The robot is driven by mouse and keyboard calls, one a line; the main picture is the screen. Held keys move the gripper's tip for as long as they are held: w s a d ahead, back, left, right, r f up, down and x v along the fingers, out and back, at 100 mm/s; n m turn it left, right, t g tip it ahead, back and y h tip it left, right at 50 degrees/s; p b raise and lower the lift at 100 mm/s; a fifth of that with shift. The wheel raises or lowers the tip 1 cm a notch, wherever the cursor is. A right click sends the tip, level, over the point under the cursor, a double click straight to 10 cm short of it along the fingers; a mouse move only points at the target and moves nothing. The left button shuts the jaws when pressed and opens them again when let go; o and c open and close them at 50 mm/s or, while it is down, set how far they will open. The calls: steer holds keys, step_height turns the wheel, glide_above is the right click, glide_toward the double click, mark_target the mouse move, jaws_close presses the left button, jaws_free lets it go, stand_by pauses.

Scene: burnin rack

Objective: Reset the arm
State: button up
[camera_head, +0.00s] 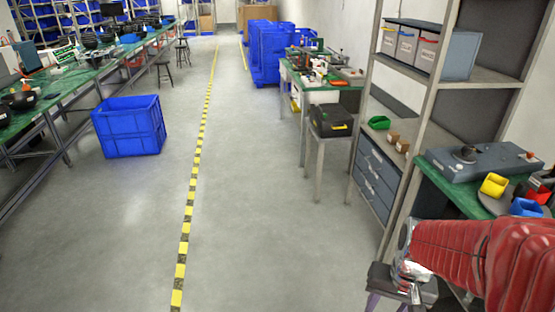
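My red-sleeved arm reaches in from the lower right corner of the head view, beside the green-topped bench (440,182). A shiny metal part at the arm's left end looks like my gripper (408,276). It is small and partly cut off by the bottom edge, and its fingers cannot be made out clearly. I cannot tell whether it is open or shut, and no held object is distinguishable.
A shelf rack (433,100) stands left of the bench, which holds a grey device (485,160), a yellow bin (494,185) and a blue bin (526,207). A dark stool-like thing (380,276) is close to the metal end. The floor (255,220) at centre is clear.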

steer(key=s+a+r+n+t, duration=0.2)
steer(key=a+r, duration=0.2)
steer(key=r, duration=0.4)
steer(key=s+a+r+n+t, duration=0.1)
steer(key=a+r+n+t, duration=0.1)
steer(key=r, duration=0.6)
steer(key=shift+s+a+r+t, duration=0.35)
steer(key=shift+a+t, duration=0.25)
steer(key=shift+a, duration=0.6)
steer(key=shift+f, duration=0.1)
steer(key=shift+c, duration=0.3)
steer(key=shift+c, duration=1.1)
